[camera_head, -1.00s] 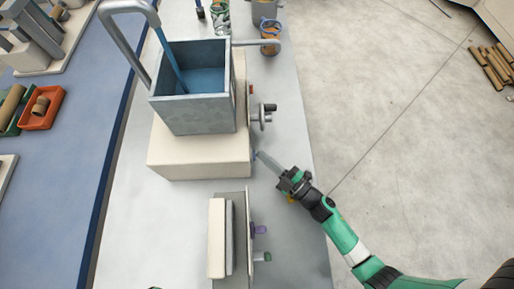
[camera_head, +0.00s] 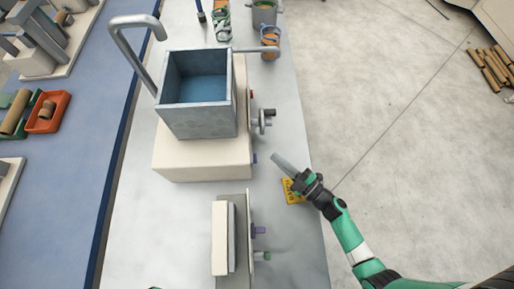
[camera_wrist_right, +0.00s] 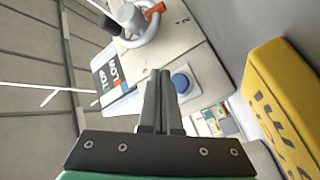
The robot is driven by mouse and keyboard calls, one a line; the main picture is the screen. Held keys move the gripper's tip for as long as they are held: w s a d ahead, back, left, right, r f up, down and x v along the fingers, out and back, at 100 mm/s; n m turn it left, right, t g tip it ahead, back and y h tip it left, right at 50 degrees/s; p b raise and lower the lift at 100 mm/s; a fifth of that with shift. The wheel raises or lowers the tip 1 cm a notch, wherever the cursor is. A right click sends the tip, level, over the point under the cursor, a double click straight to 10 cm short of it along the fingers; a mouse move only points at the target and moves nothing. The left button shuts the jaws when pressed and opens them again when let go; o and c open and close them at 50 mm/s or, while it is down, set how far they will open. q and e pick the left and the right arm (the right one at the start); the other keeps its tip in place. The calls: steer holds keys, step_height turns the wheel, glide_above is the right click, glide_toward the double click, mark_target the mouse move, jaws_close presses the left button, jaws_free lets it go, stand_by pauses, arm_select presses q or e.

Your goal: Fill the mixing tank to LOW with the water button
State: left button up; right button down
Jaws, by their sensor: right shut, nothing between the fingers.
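The grey square mixing tank (camera_head: 197,121) stands on a cream base (camera_head: 200,160), with blue water (camera_head: 203,89) in it below the rim. A bent grey pipe (camera_head: 125,45) reaches over the tank, and no stream falls from it. The blue button (camera_head: 255,158) is on the base's right side; it also shows in the right wrist view (camera_wrist_right: 181,83), just beyond the fingertips. My right gripper (camera_head: 277,158) is shut and empty, a short gap to the right of the button. My left gripper is not in view.
A yellow block with dark lettering (camera_head: 291,190) lies beside my right gripper. A grey hand valve (camera_head: 263,121) sticks out above the button. A panel with purple and green knobs (camera_head: 261,231) stands in front. Orange-filled cups (camera_head: 270,42) stand at the back.

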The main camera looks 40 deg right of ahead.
steer(key=shift+s+d+p, duration=0.3)
steer(key=shift+s+d, duration=0.35)
steer(key=shift+d, duration=0.25)
stand_by(0.5)
